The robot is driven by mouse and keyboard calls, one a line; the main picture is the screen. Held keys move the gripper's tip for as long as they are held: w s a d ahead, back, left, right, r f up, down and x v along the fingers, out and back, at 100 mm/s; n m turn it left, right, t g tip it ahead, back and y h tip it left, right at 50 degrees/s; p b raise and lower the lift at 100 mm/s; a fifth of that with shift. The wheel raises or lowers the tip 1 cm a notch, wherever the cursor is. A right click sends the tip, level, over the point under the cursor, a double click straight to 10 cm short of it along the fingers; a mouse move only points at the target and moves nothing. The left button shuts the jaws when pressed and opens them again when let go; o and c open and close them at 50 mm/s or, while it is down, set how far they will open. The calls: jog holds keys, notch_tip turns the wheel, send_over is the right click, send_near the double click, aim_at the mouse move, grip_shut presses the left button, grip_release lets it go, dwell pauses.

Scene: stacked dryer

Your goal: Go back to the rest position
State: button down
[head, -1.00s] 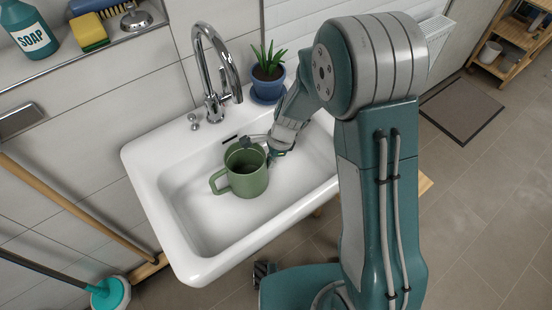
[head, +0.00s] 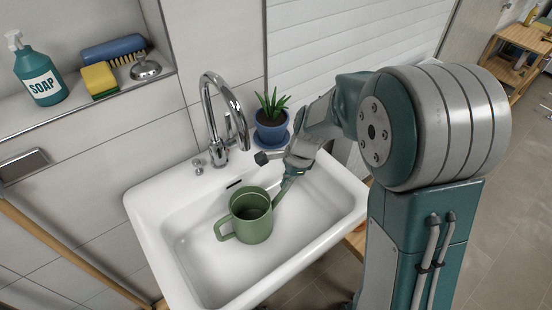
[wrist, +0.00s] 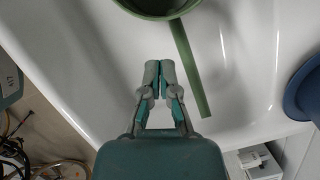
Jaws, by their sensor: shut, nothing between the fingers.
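My gripper (wrist: 160,66) is shut and empty in the wrist view, its fingertips together over the white basin.
The white sink (head: 150,205) has a chrome faucet (head: 213,115) behind it. A potted plant in a blue pot (head: 271,128) stands at the back right corner, close to my wrist. A shelf holds a soap bottle (head: 37,75), sponge (head: 99,80), brush (head: 113,50) and metal strainer (head: 146,68).

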jog(key=shift+d+r, duration=0.1)
jog(key=shift+d, duration=0.05)
jog(key=s+d+r+n+t+h, duration=0.1)
jog(key=s+d+r+n+t, duration=0.2)
jog(key=s+d+r+n, duration=0.2)
jog(key=s+d+r+n+t+h, duration=0.2)
jog(key=s+d+r+n, duration=0.3)
jog(key=s+r+n, duration=0.4)
jog(key=s+r+t, duration=0.1)
jog(key=s+r, duration=0.3)
jog(key=shift+s+d+r+n+t, duration=0.15)
jog(key=shift+d+r+n+t, duration=0.15)
